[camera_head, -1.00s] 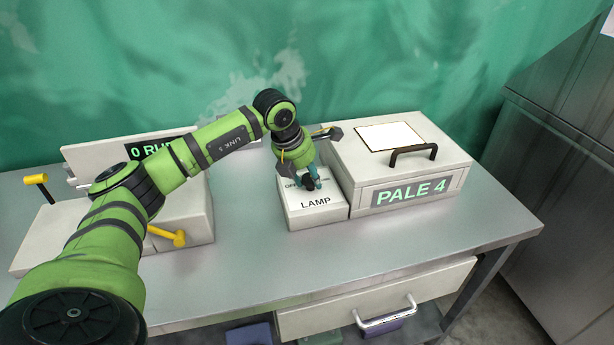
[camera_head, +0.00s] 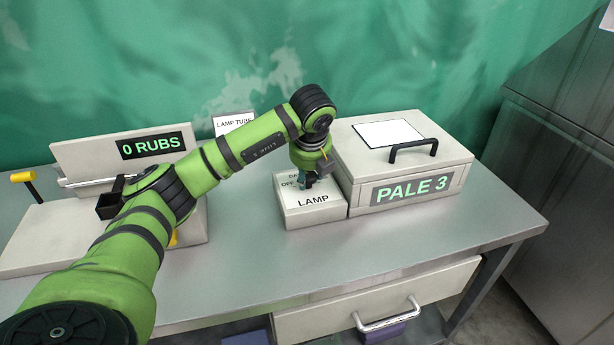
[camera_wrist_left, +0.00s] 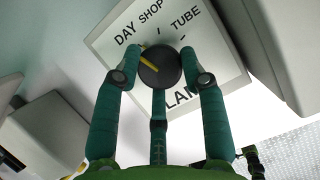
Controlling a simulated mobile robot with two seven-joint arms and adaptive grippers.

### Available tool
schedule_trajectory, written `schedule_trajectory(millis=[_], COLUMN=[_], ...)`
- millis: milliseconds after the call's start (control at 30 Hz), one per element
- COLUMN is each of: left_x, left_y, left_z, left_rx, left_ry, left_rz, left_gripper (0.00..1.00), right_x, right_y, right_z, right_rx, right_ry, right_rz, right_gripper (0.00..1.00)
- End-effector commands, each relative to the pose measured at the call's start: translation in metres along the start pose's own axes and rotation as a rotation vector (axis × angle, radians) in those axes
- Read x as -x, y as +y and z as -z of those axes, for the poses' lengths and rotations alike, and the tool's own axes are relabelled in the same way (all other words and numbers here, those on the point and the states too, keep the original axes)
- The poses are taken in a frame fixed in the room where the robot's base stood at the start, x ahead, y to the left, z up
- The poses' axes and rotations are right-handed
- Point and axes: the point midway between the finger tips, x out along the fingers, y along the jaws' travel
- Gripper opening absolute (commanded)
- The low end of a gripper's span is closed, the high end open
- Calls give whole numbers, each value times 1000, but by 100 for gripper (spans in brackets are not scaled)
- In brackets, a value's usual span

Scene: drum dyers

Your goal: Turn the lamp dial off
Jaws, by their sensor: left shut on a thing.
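The lamp box (camera_head: 318,214) is a low white box on the bench, marked LAMP on its sloped top. Its round dark dial (camera_wrist_left: 160,66) shows in the left wrist view, with a yellow pointer slanting up-left toward the DAY label. SHOP and TUBE labels also show; OFF shows left of the dial in the head view. My left gripper (camera_head: 308,181) is over the lamp box. In the wrist view, its teal fingers (camera_wrist_left: 161,78) are shut around the dial. In the head view, the gripper mostly hides the dial. My right gripper is not in view.
A lidded white box (camera_head: 450,180) with a black handle and a PALE 3 display stands close to the lamp box's right. A rubbing machine (camera_head: 85,155) reading 0 RUBS is at left. A LAMP TUBE card (camera_head: 233,121) stands behind. The bench front (camera_head: 390,245) is clear.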

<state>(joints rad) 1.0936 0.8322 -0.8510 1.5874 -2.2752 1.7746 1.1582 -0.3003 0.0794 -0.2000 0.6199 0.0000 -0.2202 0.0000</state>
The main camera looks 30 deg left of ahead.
Motion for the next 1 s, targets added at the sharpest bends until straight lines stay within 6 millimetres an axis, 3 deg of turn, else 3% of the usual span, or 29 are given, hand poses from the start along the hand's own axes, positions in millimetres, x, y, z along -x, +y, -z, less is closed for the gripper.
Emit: schedule_trajectory(millis=[500,1000], left_x=[4,5], left_y=[-3,-3], left_z=[-7,-9], left_rx=[465,817], left_ry=[-14,-13], left_rz=[-177,-326], left_gripper=[9,9], right_x=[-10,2], right_y=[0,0], right_z=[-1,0], right_rx=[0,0], right_ry=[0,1], right_rz=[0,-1], right_gripper=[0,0])
